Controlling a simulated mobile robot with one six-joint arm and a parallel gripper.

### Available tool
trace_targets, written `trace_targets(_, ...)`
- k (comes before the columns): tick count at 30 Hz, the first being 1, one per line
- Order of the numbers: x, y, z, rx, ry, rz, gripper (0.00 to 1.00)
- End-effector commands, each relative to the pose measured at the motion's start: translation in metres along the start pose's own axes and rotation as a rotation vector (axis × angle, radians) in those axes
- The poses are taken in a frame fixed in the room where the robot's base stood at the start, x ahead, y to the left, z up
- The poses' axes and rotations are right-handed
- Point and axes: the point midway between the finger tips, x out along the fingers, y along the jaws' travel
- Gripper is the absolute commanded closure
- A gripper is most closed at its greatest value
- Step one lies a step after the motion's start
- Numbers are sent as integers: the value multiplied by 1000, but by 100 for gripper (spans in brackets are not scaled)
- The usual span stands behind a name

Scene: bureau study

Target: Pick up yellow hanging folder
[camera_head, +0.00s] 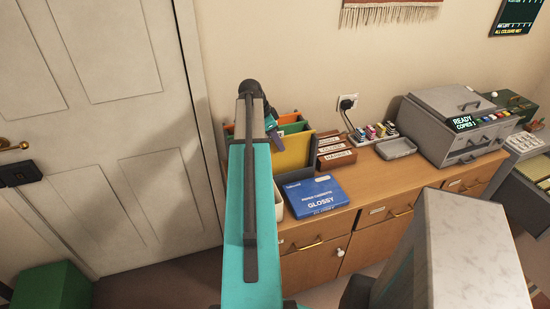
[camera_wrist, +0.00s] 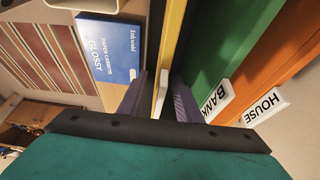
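The yellow hanging folder (camera_head: 292,152) stands upright at the front of a row of folders on the left end of the wooden cabinet. In the wrist view its yellow edge (camera_wrist: 172,42) runs between the two fingers of my gripper (camera_wrist: 160,92), with a pale tab at its near end. The fingers are apart, one on each side of the folder, and a gap shows on the left side. In the head view my arm hides most of the gripper and part of the folder row.
A green folder (camera_wrist: 215,45) labelled BANK and an orange one (camera_wrist: 275,70) labelled HOUSE stand close beside the right finger. A blue GLOSSY paper box (camera_head: 315,194) lies in front. Wooden card boxes (camera_head: 336,158) stand to the right, then a grey tray (camera_head: 396,148) and a copier (camera_head: 455,120).

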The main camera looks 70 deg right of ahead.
Motion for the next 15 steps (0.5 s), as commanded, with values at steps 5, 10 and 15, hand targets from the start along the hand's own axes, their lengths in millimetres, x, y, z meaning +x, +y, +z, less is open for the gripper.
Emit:
trace_targets(5, 10, 0, 0, 0, -1, 1, 69)
trace_targets(10, 11, 0, 0, 1, 0, 0, 69)
trace_targets(15, 11, 0, 0, 1, 0, 1, 69)
